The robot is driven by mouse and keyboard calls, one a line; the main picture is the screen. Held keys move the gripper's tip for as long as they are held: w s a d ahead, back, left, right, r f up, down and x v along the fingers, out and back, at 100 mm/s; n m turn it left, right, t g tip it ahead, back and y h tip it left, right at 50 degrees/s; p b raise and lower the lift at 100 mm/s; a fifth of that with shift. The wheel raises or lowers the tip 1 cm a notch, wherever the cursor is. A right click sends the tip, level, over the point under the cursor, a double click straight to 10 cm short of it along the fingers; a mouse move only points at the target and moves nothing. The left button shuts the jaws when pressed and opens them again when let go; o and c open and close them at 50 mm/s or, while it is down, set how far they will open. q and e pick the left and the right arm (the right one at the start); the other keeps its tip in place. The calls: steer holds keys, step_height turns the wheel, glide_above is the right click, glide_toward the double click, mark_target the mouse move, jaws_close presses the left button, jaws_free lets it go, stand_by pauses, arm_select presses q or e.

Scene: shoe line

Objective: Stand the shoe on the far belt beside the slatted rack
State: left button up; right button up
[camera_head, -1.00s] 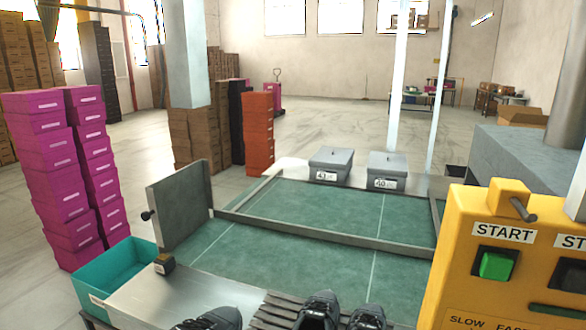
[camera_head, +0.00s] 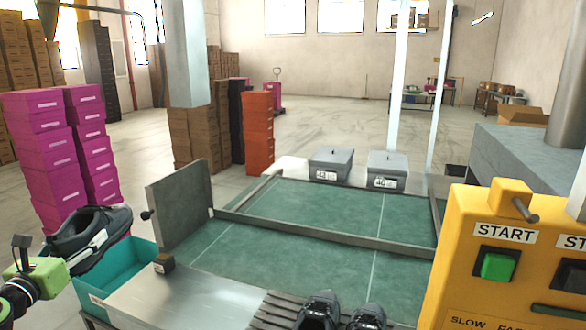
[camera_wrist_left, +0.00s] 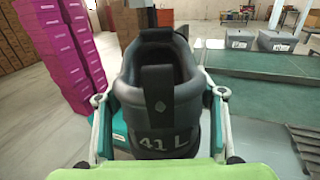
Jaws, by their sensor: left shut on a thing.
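In the left wrist view the shoe (camera_wrist_left: 158,105) sits between the two fingers, heel towards me, marked "41 L". The far green belt (camera_head: 310,212) lies behind a metal rail and is bare. A nearer green belt surface (camera_head: 300,258) lies before that rail. The slatted rack (camera_head: 274,312) is at the bottom edge, partly cut off. My right gripper is not in view.
Two dark shoes (camera_head: 320,312) stand at the rack. A bare metal plate (camera_head: 185,300) lies left of it, with a small dark block (camera_head: 163,264). The teal bin (camera_head: 135,262), an upright metal panel (camera_head: 180,205) and a yellow control box (camera_head: 500,265) flank the belts.

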arm_select(q)
steer(key=shift+a+r+n+y, duration=0.6)
steer(key=shift+a+r+y, duration=0.1)
steer(key=shift+a, duration=0.25)
step_height(320, 180, up, 6)
steer(key=s+a+f+n+g+y, duration=0.1)
steer(key=s+a+n+y, duration=0.15)
steer(key=y, duration=0.25)
steer(key=s+d+f+m+t+h, duration=0.15)
steer(key=s+d+f+h, duration=0.3)
steer(key=d+f, duration=0.65)
steer(key=s+d+f+m+g+h, duration=0.1)
steer(key=s+d+f+m+h, duration=0.35)
steer(key=d+f, duration=0.75)
steer(key=s+d+r+n+y, duration=0.1)
steer(key=s+d+r, duration=0.1)
steer(key=s+d, duration=0.5)
steer(key=s+d+r+n+y, duration=0.1)
steer(key=s+d+r, duration=0.2)
steer(key=s, duration=0.9)
steer(key=d, duration=0.3)
steer(key=shift+d, duration=0.35)
